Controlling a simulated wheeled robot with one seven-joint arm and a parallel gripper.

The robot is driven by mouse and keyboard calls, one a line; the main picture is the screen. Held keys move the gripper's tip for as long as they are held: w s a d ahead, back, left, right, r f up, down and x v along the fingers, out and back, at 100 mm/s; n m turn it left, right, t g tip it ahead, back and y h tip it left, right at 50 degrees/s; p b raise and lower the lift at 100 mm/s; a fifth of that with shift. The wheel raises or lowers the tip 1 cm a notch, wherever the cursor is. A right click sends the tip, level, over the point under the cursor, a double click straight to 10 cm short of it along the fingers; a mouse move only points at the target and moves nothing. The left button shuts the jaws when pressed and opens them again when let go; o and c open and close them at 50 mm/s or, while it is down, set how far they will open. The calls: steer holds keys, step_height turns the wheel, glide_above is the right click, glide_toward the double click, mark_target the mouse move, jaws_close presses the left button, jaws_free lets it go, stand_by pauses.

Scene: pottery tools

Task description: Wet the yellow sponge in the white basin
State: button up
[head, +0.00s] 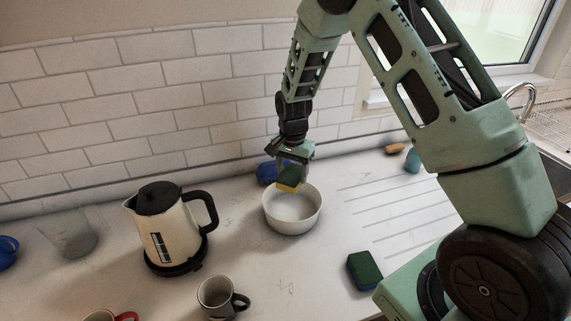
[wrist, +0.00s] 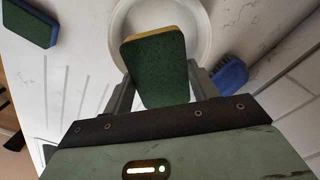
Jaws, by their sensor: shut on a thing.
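My gripper (head: 294,158) is shut on the yellow sponge (head: 289,185), which has a dark green scouring side. The sponge is tilted and held above the back left part of the white basin (head: 292,221). In the wrist view the sponge (wrist: 158,66) shows its green face between the fingers, with a yellow edge at the top. The basin's rim (wrist: 205,35) shows behind it. The basin's inside looks white; I cannot tell whether it holds water. In the head view the sponge hides a little of the basin's back rim.
A second green-topped sponge (head: 364,270) with a blue side lies front right. A blue brush (wrist: 230,73) lies close behind the basin. A kettle (head: 165,225) stands left, with a grey mug (head: 216,298) in front. The ribbed drainboard (head: 390,190) right of the basin is mostly clear.

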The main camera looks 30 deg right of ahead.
steer(key=shift+f+b, duration=3.65)
steer(key=shift+f, duration=1.85)
steer(key=shift+f, duration=0.4)
steer(key=shift+f+b, duration=0.9)
steer(key=shift+f, duration=0.05)
steer(key=shift+s+r+p, duration=0.1)
steer(key=shift+r+p, duration=3.55)
steer(key=shift+r, duration=1.7)
